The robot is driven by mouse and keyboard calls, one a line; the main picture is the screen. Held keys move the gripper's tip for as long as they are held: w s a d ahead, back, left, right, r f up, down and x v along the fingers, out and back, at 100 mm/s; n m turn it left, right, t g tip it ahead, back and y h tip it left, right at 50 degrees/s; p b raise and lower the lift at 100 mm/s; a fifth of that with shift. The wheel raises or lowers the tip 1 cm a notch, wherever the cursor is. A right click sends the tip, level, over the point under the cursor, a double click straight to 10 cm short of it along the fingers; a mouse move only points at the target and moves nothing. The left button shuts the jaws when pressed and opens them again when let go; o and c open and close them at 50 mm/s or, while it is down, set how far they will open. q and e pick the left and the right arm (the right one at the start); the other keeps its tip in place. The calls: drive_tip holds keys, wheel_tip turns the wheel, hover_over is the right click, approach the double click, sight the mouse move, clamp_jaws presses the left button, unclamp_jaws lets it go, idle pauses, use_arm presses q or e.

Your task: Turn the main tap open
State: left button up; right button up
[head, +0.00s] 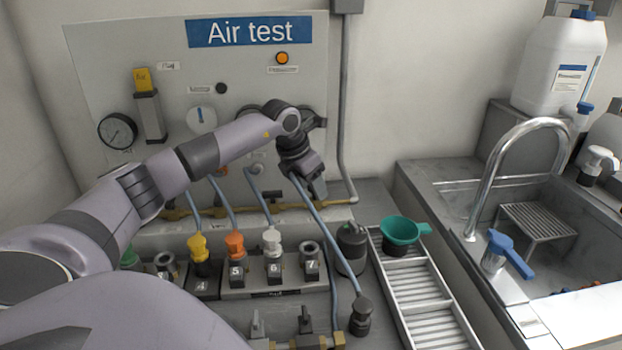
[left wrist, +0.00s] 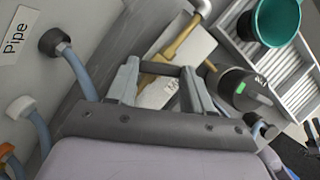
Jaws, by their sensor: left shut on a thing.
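My left gripper (head: 318,192) reaches down in front of the test panel, above the right part of the brass pipe (head: 205,211). In the left wrist view, the two grey fingers of the left gripper (left wrist: 163,74) have a dark bar (left wrist: 162,68) between their tips, at the brass pipe (left wrist: 183,42). The bar looks like the handle of the main tap, and the fingers are shut on it. The arm and gripper hide the tap in the head view. How far the handle is turned cannot be told. My right gripper is not in view.
The Air test panel (head: 95,62) carries a gauge (head: 117,130) and several blue hoses. Numbered sockets (head: 273,270) stand in front. A dark canister (head: 352,248), a ribbed tray (head: 408,284) with a green cup (head: 400,231), and a sink tap (head: 488,165) are to the right.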

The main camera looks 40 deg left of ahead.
use_arm(q)
drive_tip(key=n, duration=0.2)
drive_tip(key=n+y, duration=0.1)
drive_tip(key=n, duration=0.1)
drive_tip(key=n+y, duration=0.1)
drive_tip(key=n, duration=0.1)
drive_tip(key=shift+w+d+p, duration=0.1)
drive_tip(key=shift+d+p, duration=0.25)
drive_tip(key=shift+p, duration=0.05)
drive_tip(key=n+y, duration=0.1)
drive_tip(key=n, duration=0.2)
drive_tip(key=n+g+y, duration=0.1)
drive_tip(key=n, duration=0.1)
drive_tip(key=shift+w+d+n+g, duration=0.15)
drive_tip(key=shift+n+g, duration=0.15)
drive_tip(key=shift+n, duration=0.1)
drive_tip(key=o, duration=1)
drive_tip(key=shift+o, duration=0.2)
drive_tip(key=b+v, duration=0.1)
drive_tip(key=v, duration=0.6)
drive_tip(key=shift+d, duration=0.1)
